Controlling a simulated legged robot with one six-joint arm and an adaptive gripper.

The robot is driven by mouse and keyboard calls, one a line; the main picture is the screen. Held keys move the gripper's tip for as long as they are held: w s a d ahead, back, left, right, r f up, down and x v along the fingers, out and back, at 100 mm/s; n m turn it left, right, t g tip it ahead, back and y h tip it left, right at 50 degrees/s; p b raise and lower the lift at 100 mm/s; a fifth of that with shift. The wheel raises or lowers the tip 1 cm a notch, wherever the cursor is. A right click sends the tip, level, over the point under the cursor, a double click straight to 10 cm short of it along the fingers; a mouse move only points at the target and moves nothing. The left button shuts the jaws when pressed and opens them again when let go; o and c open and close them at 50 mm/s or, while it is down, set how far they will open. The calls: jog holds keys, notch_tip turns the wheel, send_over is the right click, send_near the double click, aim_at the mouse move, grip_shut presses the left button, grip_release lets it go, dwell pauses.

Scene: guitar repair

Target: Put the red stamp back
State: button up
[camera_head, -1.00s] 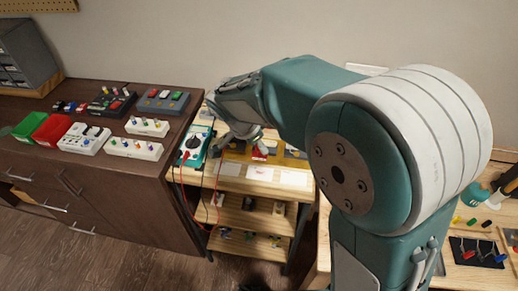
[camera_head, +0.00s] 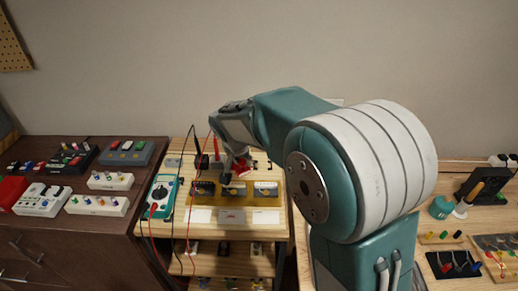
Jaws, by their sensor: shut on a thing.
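My gripper (camera_head: 237,163) is above the small wooden shelf table (camera_head: 280,229), near its middle. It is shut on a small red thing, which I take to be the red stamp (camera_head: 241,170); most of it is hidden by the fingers. A row of dark and yellow pads (camera_head: 265,189) lies just in front of and below the gripper.
A teal multimeter (camera_head: 160,198) with red and black leads is left of the pads. A dark cabinet (camera_head: 105,228) with pedals stands left. A wooden bench (camera_head: 480,220) with tools stands right. My arm covers the middle right.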

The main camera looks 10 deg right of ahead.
jog(key=w+d+r+n+y, duration=0.3)
jog(key=w+d+n, duration=0.4)
jog(key=w+d, duration=0.2)
jog(key=w+f, duration=0.2)
jog(key=w, duration=0.2)
jog(key=w+f, duration=0.3)
jog(key=w, duration=0.1)
jog(key=w+f, duration=0.3)
jog(key=w, duration=0.1)
jog(key=shift+w+d+f, duration=0.1)
jog(key=shift+w+f, duration=0.15)
jog(key=shift+w, duration=0.05)
jog(key=shift+w+f, duration=0.5)
jog(key=shift+f, duration=1.55)
jog(key=shift+f, duration=0.1)
jog(key=o, duration=0.9)
